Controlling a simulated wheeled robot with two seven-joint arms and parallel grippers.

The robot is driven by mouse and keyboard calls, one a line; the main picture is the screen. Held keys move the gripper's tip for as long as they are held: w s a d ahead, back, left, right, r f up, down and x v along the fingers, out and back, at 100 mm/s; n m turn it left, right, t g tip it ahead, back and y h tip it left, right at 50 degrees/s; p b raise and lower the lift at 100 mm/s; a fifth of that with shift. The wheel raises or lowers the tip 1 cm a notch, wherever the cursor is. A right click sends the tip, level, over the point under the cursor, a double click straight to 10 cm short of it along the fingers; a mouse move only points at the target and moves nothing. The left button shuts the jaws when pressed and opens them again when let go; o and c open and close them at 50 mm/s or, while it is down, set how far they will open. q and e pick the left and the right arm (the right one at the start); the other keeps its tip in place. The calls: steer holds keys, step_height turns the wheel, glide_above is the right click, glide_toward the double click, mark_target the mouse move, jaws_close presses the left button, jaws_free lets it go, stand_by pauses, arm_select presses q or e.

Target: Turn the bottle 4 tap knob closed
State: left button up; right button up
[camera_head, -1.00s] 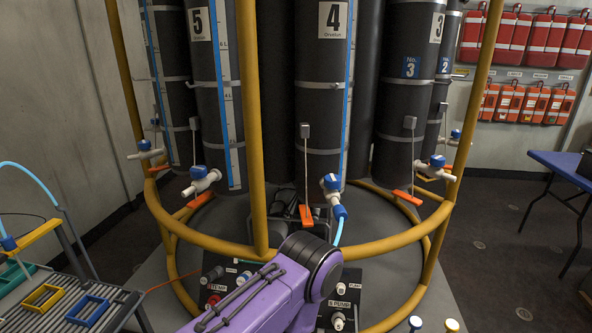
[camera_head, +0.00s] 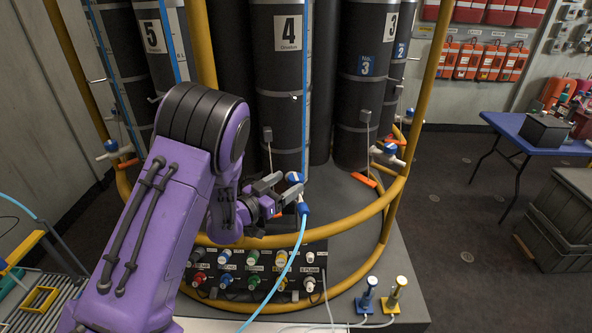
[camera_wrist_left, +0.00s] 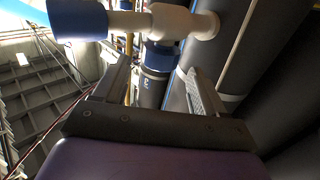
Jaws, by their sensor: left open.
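Bottle 4 (camera_head: 284,98) is a tall dark cylinder at the middle of the rack. Its white tap with a blue knob (camera_head: 294,178) is low on the front, above a blue hose connector (camera_head: 303,208). My left gripper (camera_head: 283,188) is open and empty at the tap, its fingers pointing at it. In the left wrist view, the white tap body (camera_wrist_left: 172,20) crosses the top, and the blue knob (camera_wrist_left: 160,56) shows between the open fingertips, apart from both. The hose connector (camera_wrist_left: 75,18) is at upper left. My right gripper is not in view.
A yellow rail ring (camera_head: 340,224) and a yellow post (camera_head: 199,45) stand close around my left arm. A light-blue hose (camera_head: 291,265) hangs from the tap past a valve panel (camera_head: 262,268). Bottle 3's tap (camera_head: 385,148) is to the right.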

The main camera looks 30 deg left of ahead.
mark_target(295, 177)
arm_select(q)
steer(key=w, duration=0.3)
steer(key=w+p, duration=0.1)
steer(key=shift+w+d, duration=0.25)
steer(key=shift+d, duration=0.15)
steer(key=c, duration=1)
steer(key=shift+o, duration=0.2)
steer(key=shift+a+f+m+h+b, duration=0.1)
steer(key=shift+f+m+h+b, duration=0.15)
steer(key=shift+m+h+b, duration=0.5)
steer(key=h, duration=0.1)
steer(key=m+g+h+b, duration=0.1)
steer(key=shift+r+m+h, duration=0.2)
steer(key=shift+m+h, duration=0.05)
steer(key=shift+h, duration=0.1)
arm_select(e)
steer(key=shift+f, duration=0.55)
arm_select(q)
steer(key=o, duration=1)
steer(key=shift+c, duration=0.2)
